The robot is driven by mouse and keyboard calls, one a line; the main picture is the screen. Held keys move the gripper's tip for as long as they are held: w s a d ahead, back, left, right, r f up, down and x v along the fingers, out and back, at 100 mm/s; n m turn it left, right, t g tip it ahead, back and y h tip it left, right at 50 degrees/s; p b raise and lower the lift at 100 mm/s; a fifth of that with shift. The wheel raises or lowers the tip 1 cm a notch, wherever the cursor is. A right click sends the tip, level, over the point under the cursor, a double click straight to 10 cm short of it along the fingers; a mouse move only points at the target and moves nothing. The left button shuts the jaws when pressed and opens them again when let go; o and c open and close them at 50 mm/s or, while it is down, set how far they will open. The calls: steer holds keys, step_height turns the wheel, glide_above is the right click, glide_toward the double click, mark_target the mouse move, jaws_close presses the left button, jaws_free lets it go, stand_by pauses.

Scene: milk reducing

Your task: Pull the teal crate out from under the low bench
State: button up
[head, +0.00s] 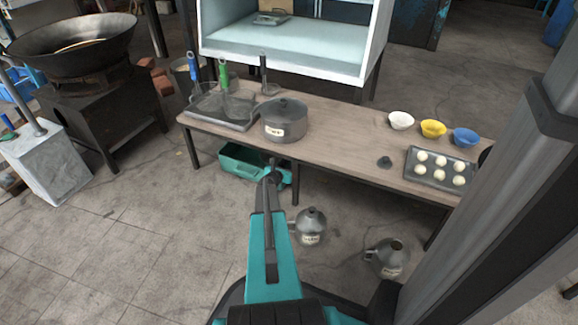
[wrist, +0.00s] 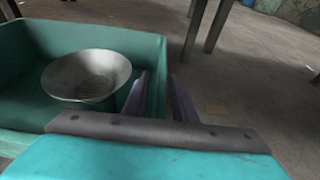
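The teal crate (head: 232,165) stands on the floor under the left part of the low bench (head: 345,135), its front side showing past the bench edge. My gripper (head: 272,172) is at the crate's right end in the head view. In the wrist view, the crate (wrist: 120,32) fills the left side, and a grey metal bowl or funnel (wrist: 86,76) sits inside it. My gripper's fingers (wrist: 159,76) are apart, the left one inside the crate and the right one outside, with the right wall between them. Whether either finger touches the wall cannot be told.
Two metal jugs (head: 310,227) (head: 388,258) stand on the floor right of my arm. Bench legs (head: 295,183) (wrist: 212,25) stand near the crate. The bench top carries a lidded pot (head: 286,122), bowls and trays. The floor left of my arm is clear.

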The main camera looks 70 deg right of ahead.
steer(key=shift+c, duration=0.3)
jaws_close()
stand_by(1.1)
